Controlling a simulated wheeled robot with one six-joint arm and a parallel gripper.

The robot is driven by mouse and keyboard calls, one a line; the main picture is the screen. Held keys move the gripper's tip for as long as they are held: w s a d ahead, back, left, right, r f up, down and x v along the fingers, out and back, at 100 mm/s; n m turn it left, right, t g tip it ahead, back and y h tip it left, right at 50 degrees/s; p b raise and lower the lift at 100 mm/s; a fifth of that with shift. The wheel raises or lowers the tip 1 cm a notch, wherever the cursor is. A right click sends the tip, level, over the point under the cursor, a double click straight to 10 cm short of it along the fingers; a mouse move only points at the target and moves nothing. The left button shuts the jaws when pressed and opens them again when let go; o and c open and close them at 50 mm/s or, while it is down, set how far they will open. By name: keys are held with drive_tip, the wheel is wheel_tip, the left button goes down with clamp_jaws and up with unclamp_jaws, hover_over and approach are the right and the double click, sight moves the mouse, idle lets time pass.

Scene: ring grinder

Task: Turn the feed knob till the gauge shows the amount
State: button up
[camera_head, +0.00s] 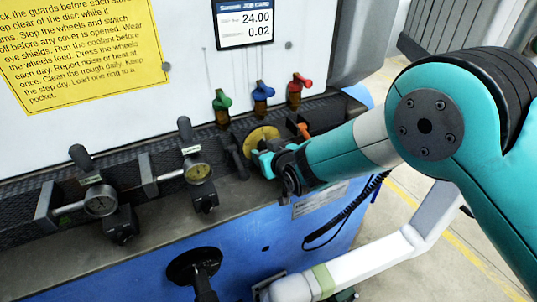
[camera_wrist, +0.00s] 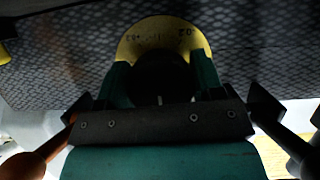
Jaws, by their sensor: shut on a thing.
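My gripper (camera_head: 264,160) is at the yellow dial plate (camera_head: 261,135) on the machine's dark front rail. In the wrist view its two green fingers (camera_wrist: 160,80) are shut on a dark round knob (camera_wrist: 158,70) in front of the yellow plate (camera_wrist: 155,35), which bears small printed marks. The knob is mostly hidden in the head view. The job card (camera_head: 244,22) reads 24.00 and 0.02.
Green (camera_head: 221,103), blue (camera_head: 262,91) and red (camera_head: 299,85) levered valves stand above the dial. An orange-handled lever (camera_head: 303,129) is close to my gripper's right. A yellow notice (camera_head: 80,50) hangs at upper left.

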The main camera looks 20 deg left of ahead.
drive_tip(key=m+b, duration=0.1)
drive_tip(key=b, duration=0.1)
drive_tip(key=m+g+y+b, duration=0.1)
drive_tip(key=shift+f+b, duration=0.3)
drive_tip(key=shift+b, duration=0.05)
drive_tip(key=m+y+b, duration=0.1)
drive_tip(key=m+b, duration=0.1)
drive_tip(key=m+g+y+b, duration=0.1)
drive_tip(key=b, duration=0.2)
drive_tip(key=shift+r+m+g, duration=0.1)
drive_tip(key=shift+m+g, duration=0.2)
drive_tip(key=shift+m, duration=0.1)
drive_tip(key=m+y+b, duration=0.2)
drive_tip(key=m+b, duration=0.1)
drive_tip(key=b, duration=0.1)
drive_tip(key=shift+r+g, duration=0.1)
drive_tip(key=shift+g, duration=0.2)
drive_tip(key=shift+s+r+m+y+b, duration=0.15)
drive_tip(key=shift+m+y+b, duration=0.75)
drive_tip(key=shift+m, duration=1)
drive_tip(key=shift+r, duration=0.1)
drive_tip(key=o, duration=0.9)
drive_tip(key=shift+o, duration=0.2)
